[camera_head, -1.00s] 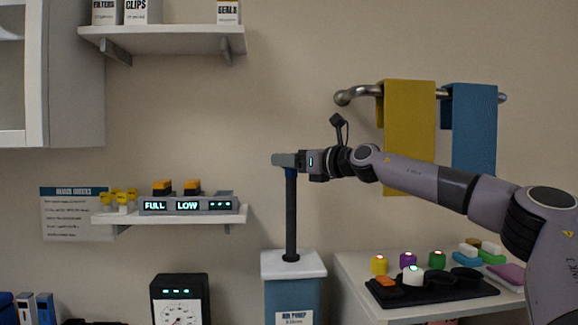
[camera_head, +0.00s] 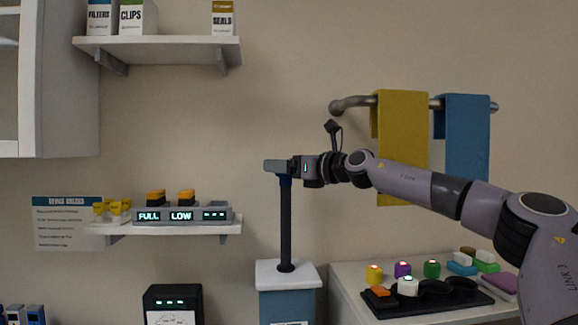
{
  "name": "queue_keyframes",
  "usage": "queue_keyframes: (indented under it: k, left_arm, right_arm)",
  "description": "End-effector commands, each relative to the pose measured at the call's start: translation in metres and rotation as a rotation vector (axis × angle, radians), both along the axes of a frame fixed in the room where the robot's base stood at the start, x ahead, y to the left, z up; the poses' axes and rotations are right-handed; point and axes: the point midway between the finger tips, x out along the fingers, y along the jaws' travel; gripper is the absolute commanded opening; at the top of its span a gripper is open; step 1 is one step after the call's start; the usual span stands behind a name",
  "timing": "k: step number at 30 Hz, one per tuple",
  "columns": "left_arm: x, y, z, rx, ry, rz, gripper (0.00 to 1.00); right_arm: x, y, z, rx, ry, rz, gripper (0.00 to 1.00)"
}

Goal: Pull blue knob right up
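The blue knob (camera_head: 285,182) sits at the top of a long dark upright rod (camera_head: 286,225). The rod rises from the white top (camera_head: 287,270) of the blue air pump at the lower middle. My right gripper (camera_head: 276,166) comes in level from the right, with its fingers across the top of the rod. It looks shut on the blue knob; most of the knob is hidden by the fingers, and a little blue shows just below them. My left gripper is not in view.
A low counter (camera_head: 345,275) at right carries a black tray (camera_head: 468,300) with several coloured knobs. A rail holds a yellow towel (camera_head: 402,145) and a blue towel (camera_head: 466,135). A shelf (camera_head: 215,228) with FULL and LOW displays is left of the rod. A gauge box (camera_head: 173,299) stands below it.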

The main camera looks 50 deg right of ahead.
Motion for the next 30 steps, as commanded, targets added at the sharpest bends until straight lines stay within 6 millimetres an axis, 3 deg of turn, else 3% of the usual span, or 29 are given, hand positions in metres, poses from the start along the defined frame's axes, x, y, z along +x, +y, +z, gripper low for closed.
queue_keyframes:
  k: [30]
  left_arm:
    - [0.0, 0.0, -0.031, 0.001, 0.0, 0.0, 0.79]
  right_arm:
    - [-0.064, -0.005, 0.001, -0.002, -0.006, 0.0, 0.78]
